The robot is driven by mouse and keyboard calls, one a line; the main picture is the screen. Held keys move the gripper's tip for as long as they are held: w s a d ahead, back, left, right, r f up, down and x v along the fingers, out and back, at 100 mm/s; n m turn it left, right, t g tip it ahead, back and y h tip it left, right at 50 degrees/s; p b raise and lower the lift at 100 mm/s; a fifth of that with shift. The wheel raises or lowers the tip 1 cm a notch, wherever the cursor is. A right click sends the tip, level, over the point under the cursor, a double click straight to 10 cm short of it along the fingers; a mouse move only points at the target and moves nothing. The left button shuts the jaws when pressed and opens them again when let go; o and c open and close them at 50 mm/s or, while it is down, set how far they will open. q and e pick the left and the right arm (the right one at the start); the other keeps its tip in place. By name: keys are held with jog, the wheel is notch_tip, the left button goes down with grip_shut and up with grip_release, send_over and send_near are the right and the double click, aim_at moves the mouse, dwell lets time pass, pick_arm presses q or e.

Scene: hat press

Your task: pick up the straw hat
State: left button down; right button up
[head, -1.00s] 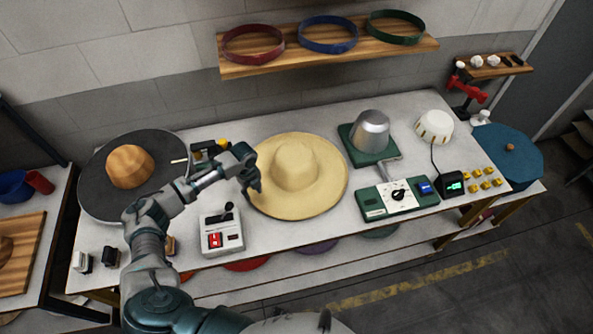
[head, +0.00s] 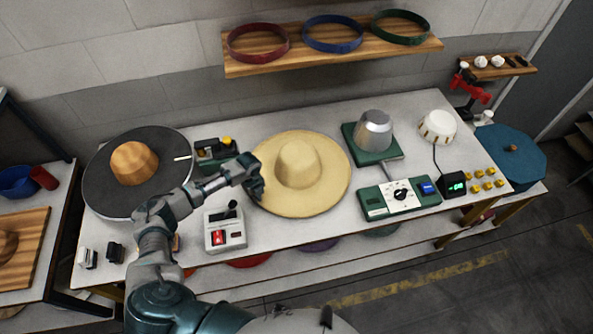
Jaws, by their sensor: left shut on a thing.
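The straw hat (head: 297,170) is pale yellow with a wide round brim and a raised crown. It sits crown up on the white table (head: 330,241), in the middle of the head view. My left gripper (head: 256,186) is at the left edge of the brim and is shut on it. The fingertips are small and dark here, and part of the brim edge is hidden behind them. The hat looks level on the table; I cannot see a gap under it. My right gripper is not in view.
A black round plate with a wooden hat block (head: 134,163) stands left. A grey box with a red switch (head: 224,230) is close below my left forearm. A green press with a metal dome (head: 374,132) and a control box (head: 400,197) stand right. A shelf (head: 335,49) holds coloured bands.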

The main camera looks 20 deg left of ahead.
pick_arm(q)
jog(key=shift+a, duration=0.2)
jog(key=shift+a+r, duration=0.25)
jog(key=shift+r, duration=0.2)
notch_tip(320, 180, up, 17)
jog(key=b, duration=0.1)
jog(key=shift+b, duration=0.3)
jog(key=shift+d, duration=0.2)
dwell(0.4)
